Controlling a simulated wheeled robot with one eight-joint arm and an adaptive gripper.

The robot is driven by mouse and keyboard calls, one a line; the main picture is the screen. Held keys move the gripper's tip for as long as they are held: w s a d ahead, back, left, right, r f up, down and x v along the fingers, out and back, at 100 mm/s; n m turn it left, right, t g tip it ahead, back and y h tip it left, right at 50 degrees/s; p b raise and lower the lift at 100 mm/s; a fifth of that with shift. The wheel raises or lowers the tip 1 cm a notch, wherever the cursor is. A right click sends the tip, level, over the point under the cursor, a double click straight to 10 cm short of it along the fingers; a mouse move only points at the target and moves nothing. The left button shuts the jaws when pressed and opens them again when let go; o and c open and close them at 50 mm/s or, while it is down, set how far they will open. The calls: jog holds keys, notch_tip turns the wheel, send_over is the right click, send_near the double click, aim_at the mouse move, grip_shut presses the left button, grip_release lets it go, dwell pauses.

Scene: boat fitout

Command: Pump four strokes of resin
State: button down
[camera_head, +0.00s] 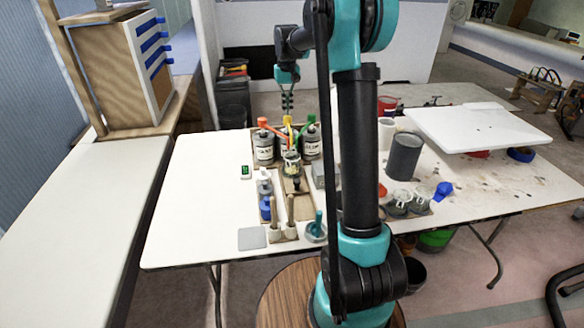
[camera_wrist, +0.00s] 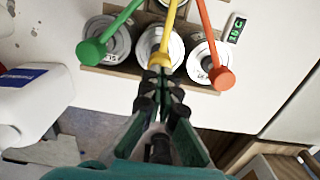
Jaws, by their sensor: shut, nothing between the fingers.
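Three labelled cans with pumps stand in a row at the table's back edge. In the head view, the orange pump (camera_head: 263,122) is on the left, the yellow pump (camera_head: 286,121) in the middle and the green pump (camera_head: 311,119) on the right. The wrist view reverses them: green pump (camera_wrist: 91,50), yellow pump (camera_wrist: 160,59), orange pump (camera_wrist: 221,77).
A small green-display device (camera_head: 246,171) lies left of the cans on the white table (camera_head: 190,205). A cup (camera_head: 291,165) stands just in front of the pumps. A dark grey can (camera_head: 404,155) and a white board (camera_head: 478,127) are at right. The table's left part is clear.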

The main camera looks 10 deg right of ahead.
aim_at(287, 117)
jog(key=shift+f, duration=1.9)
jog(key=shift+r, duration=2.15)
jog(key=shift+f, duration=0.2)
jog(key=shift+f, duration=1.95)
jog(key=shift+r, duration=2.15)
